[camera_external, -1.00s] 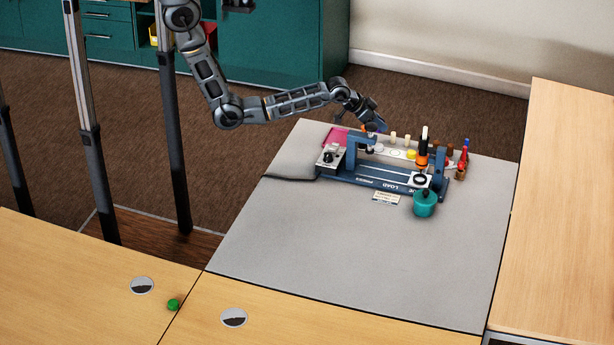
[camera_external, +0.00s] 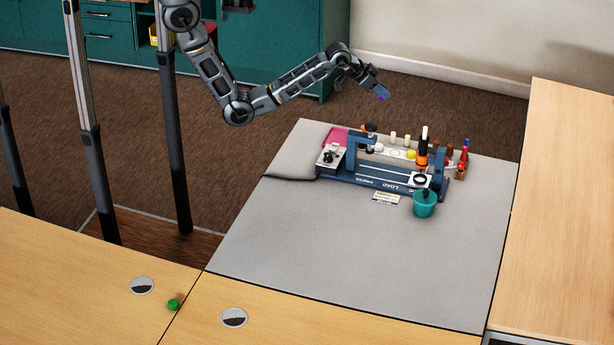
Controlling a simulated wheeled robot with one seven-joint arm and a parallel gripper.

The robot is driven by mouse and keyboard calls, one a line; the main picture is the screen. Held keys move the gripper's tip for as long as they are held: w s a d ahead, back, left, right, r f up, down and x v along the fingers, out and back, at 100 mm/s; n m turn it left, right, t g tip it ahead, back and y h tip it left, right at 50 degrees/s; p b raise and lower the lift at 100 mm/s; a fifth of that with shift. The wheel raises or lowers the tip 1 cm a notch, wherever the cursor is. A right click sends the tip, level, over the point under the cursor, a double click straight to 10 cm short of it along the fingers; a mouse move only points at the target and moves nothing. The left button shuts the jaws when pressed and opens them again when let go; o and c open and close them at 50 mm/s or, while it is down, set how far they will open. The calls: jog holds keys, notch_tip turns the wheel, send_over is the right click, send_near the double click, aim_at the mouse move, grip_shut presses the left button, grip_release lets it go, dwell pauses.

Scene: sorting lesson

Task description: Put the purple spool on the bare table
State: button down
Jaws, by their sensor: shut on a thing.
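My gripper (camera_external: 381,92) is raised above and behind the far edge of the grey table, tilted downward. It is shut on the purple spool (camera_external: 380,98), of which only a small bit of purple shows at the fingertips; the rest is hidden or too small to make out. The grey table (camera_external: 340,245) has a wide bare area across its front and middle. The spool is held in the air, apart from the table and the things on it.
A blue machine frame (camera_external: 372,182) stands on the table's far half, with several small coloured pieces behind it. A green piece (camera_external: 173,305) sits on the front wooden table.

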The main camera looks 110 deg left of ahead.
jog(key=w+d+m+h+b, duration=0.1)
jog(key=w+d+m+h, duration=0.15)
jog(key=d, duration=1.35)
jog(key=w+d+m+t+h, duration=0.15)
jog(key=w+d, duration=0.25)
jog(key=d, duration=1.1)
jog(key=w+d+m+g+h+b, duration=0.1)
jog(key=w+d+m, duration=0.2)
jog(key=d, duration=1.3)
jog(key=s+d+m+h+b, duration=0.15)
jog(key=s+d, duration=0.25)
jog(key=d, duration=0.7)
jog(key=s+d+m+h, duration=0.15)
jog(key=s+d, duration=0.35)
jog(key=d, duration=0.7)
jog(key=s+d+m+h, duration=0.2)
jog(key=s+d+m, duration=0.1)
jog(key=s+d, duration=1.25)
jog(key=shift+g, duration=0.45)
jog(key=w+a+f, duration=0.1)
jog(key=w+f, duration=0.2)
jog(key=f, duration=0.1)
jog(key=w+a+f, duration=0.2)
jog(key=w+f, duration=0.2)
jog(key=w+a+f, duration=0.1)
jog(key=w+f, duration=0.3)
jog(key=shift+w+a+f, duration=0.15)
jog(key=shift+a, duration=0.25)
jog(key=shift+f, duration=2.05)
